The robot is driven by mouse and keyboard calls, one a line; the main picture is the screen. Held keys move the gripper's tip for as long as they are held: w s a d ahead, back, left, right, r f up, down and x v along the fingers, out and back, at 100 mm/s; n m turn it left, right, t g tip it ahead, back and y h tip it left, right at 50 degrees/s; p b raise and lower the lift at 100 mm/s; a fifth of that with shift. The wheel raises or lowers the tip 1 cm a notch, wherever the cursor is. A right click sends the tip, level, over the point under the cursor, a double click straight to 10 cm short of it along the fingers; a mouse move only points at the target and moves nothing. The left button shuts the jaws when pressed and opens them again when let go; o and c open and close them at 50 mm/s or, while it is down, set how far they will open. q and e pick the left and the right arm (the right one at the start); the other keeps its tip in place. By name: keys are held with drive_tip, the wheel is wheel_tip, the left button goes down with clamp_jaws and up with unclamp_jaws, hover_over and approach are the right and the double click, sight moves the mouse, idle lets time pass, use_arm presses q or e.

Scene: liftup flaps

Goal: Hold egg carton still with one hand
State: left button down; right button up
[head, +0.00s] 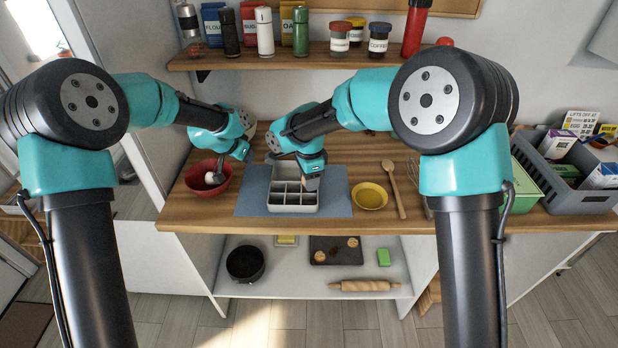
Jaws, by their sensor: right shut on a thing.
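The egg carton (292,209) is a grey open tray with several compartments, on a blue mat (339,199) in the middle of the counter; its lid looks raised at the back. My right gripper (311,184) is at the carton's right side, shut on it; its fingertips are small in view. A red bowl (195,186) stands left of the mat. A white egg (211,178) shows in or just over the bowl. My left gripper (222,174) reaches down over the bowl beside the egg. Whether its fingers touch the egg is too small to tell.
A yellow bowl (370,195) and a wooden spoon (394,189) lie right of the mat. A grey crate (580,198) with boxes stands at the far right. A shelf (290,60) with jars and bottles spans the wall above. The mat's front edge is clear.

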sight(287, 165)
use_arm(q)
drive_tip(key=w+d+m, duration=0.1)
drive_tip(key=d+m, duration=0.1)
drive_tip(key=d, duration=0.1)
drive_tip(key=w+d+m+g, duration=0.1)
drive_tip(key=w+d, duration=0.1)
drive_tip(key=d, duration=0.2)
drive_tip(key=w+d+m+g+h, duration=0.1)
drive_tip(key=w+d+m, duration=0.1)
drive_tip(key=d, duration=0.1)
drive_tip(key=shift+d+r+m, duration=0.15)
drive_tip(key=shift+m, duration=0.15)
drive_tip(key=shift+f, duration=2.5)
drive_tip(key=shift+s+f, duration=0.1)
drive_tip(key=shift+f, duration=0.6)
idle(1.0)
use_arm(e)
drive_tip(key=shift+f, duration=0.15)
drive_tip(key=shift+f, duration=2.45)
